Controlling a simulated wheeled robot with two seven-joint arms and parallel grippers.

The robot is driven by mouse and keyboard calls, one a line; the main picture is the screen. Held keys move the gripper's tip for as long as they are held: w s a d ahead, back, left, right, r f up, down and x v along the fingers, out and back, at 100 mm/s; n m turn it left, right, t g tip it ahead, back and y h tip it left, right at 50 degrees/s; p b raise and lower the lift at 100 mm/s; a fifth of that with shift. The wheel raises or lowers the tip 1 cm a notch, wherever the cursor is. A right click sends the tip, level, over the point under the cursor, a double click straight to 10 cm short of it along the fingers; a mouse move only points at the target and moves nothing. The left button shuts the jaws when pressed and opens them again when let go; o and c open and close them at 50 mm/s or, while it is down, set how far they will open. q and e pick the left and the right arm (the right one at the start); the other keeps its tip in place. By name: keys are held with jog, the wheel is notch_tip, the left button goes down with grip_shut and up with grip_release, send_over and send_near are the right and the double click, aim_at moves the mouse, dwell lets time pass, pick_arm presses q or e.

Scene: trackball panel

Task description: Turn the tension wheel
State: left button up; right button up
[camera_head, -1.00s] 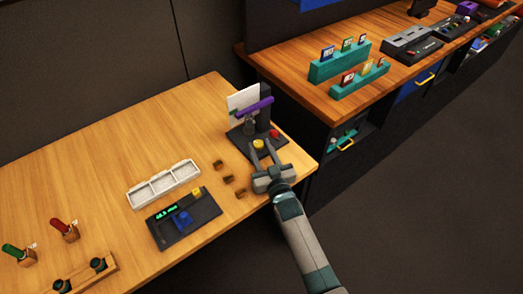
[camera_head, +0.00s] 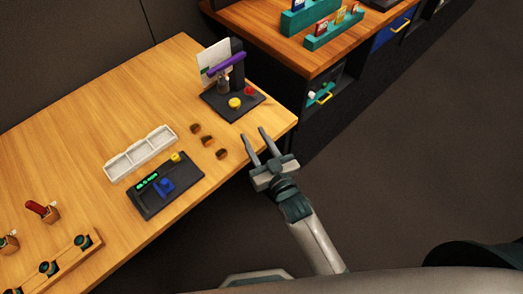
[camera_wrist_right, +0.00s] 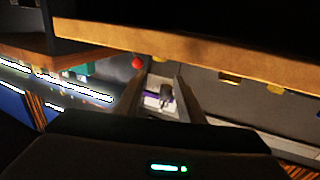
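A black device (camera_head: 232,98) with a purple lever (camera_head: 228,62), a yellow knob (camera_head: 235,103) and a red button (camera_head: 249,91) stands near the table's right corner. I cannot tell which part is the tension wheel. A dark panel (camera_head: 150,208) nearer to me has a green display, a blue part (camera_head: 165,186) and a small yellow part (camera_head: 180,158). My right gripper (camera_head: 257,133) is open and empty by the table's right edge, apart from the device. In the right wrist view the red button (camera_wrist_right: 138,62) and purple lever (camera_wrist_right: 152,95) show around its fingers. My left gripper is not in view.
A white three-part tray (camera_head: 140,152) lies behind the dark panel. Several small brown blocks (camera_head: 207,140) lie between it and the device. A wooden rack (camera_head: 72,258) is at the lower left. A second bench (camera_head: 260,35) stands behind. The table's far left is clear.

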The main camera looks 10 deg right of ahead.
jog(key=v, duration=0.2)
jog(key=shift+s+d+f, duration=0.1)
jog(key=shift+s, duration=0.25)
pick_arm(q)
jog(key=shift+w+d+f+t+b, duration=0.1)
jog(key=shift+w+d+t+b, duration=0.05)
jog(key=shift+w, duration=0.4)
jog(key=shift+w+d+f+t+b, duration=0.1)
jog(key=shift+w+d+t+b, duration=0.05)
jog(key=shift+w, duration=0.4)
pick_arm(e)
jog(key=shift+s+d, duration=0.25)
jog(key=shift+s, duration=0.4)
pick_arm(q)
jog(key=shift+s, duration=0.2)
